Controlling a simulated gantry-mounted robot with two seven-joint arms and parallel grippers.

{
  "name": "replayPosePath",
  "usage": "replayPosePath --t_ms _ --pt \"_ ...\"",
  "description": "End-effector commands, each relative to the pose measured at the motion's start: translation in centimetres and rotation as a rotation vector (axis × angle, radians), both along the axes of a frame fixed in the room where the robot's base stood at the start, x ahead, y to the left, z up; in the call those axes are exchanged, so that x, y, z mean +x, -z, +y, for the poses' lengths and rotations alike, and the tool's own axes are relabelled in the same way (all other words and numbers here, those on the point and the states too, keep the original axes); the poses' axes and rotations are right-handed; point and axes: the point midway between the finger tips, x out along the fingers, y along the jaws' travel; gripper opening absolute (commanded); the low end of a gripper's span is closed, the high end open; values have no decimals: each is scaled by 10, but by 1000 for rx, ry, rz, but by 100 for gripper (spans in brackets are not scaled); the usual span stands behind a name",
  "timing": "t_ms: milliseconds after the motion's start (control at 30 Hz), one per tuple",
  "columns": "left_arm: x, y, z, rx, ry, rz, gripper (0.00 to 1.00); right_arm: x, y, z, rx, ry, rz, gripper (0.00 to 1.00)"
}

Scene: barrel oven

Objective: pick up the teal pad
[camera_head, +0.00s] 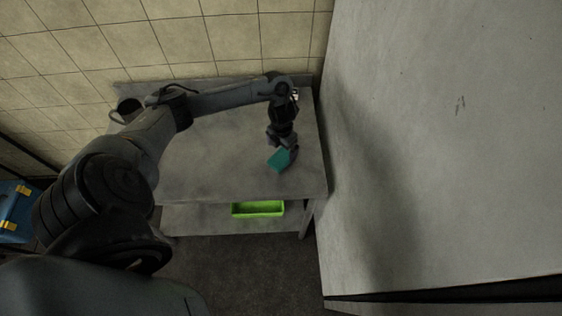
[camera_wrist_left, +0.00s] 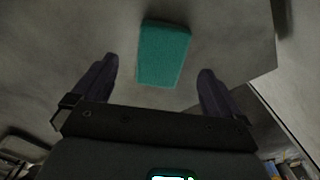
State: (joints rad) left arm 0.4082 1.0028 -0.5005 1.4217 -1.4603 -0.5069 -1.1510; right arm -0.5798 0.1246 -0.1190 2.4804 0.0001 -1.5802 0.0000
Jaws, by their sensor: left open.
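The teal pad (camera_head: 277,160) lies on the grey table (camera_head: 215,150), near its front right part. In the left wrist view the pad (camera_wrist_left: 163,54) is a rounded rectangle, ahead of and between the two fingers. My left gripper (camera_head: 284,150) is right at the pad in the head view and covers part of its far side. In the left wrist view my left gripper (camera_wrist_left: 158,78) is open, with a finger on each side and nothing between them but the pad's near end. I cannot tell its height above the table. My right gripper is not in view.
A green tray (camera_head: 258,209) sits on the lower shelf under the table. A tall grey wall or panel (camera_head: 430,140) stands right of the table. A tiled wall (camera_head: 200,35) is behind it. A blue box (camera_head: 14,212) with yellow parts is at the far left. The table's middle is clear.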

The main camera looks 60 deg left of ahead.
Motion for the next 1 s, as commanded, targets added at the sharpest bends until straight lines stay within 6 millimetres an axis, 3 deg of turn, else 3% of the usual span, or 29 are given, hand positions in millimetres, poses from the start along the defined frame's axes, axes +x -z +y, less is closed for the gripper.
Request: replayPosePath --t_ms 233,533,867,1000 --pt "-2 14 -2 -2 -1 2 100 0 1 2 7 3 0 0" --pt "-3 51 -4 -1 -1 1 100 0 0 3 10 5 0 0" --pt "-3 57 -4 1 0 -1 100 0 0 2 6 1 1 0" --pt "-3 57 -4 1 0 -1 83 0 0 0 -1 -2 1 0"
